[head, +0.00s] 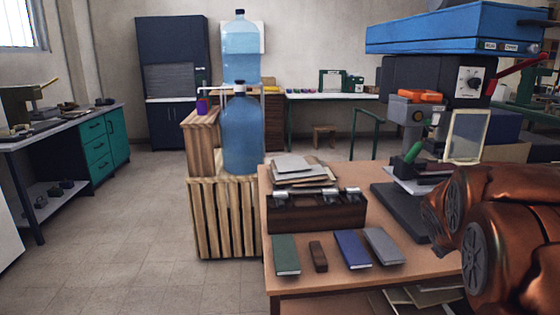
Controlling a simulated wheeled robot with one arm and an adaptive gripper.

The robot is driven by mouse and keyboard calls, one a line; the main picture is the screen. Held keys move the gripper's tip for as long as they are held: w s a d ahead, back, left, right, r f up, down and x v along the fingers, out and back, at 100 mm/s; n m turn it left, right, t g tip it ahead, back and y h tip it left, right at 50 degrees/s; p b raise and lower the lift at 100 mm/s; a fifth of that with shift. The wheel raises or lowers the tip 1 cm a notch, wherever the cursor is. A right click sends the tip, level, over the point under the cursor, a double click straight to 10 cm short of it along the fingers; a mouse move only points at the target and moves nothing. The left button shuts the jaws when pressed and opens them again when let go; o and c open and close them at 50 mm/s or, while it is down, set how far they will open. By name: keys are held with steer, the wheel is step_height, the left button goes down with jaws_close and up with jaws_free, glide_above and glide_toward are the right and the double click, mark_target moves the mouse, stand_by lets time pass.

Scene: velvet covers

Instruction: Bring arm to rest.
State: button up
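The copper-coloured, rounded links of what looks like my arm (500,235) fill the lower right of the head view, in front of the table's right side. The arm is folded close to the camera. My gripper does not show in this view, so I see neither its fingers nor anything held in it. The wooden table (350,282) is behind and to the left of the arm. I cannot tell whether the arm touches it.
Green (286,254), blue (353,249) and grey (383,245) books and a brown block (318,256) lie on the table. Behind are a dark brown case (318,214) and a blue-topped machine (460,30). Water bottles (242,135) stand left on a crate (225,220). The left floor (130,230) is clear.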

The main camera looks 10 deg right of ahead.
steer(key=s+a+f+m+g+y, duration=0.1)
steer(key=s+a+f+g+y, duration=0.3)
steer(key=s+a, duration=1.05)
steer(key=s+a+f+g+y, duration=0.2)
steer(key=s+a+f+g, duration=0.35)
steer(key=s+a, duration=0.9)
step_height(320, 180, up, 21)
steer(key=s+t+p, duration=0.1)
steer(key=s+p, duration=0.1)
steer(key=p, duration=1.8)
steer(key=shift+f+t+y, duration=0.15)
steer(key=shift+t+y, duration=0.15)
steer(key=shift+t, duration=0.05)
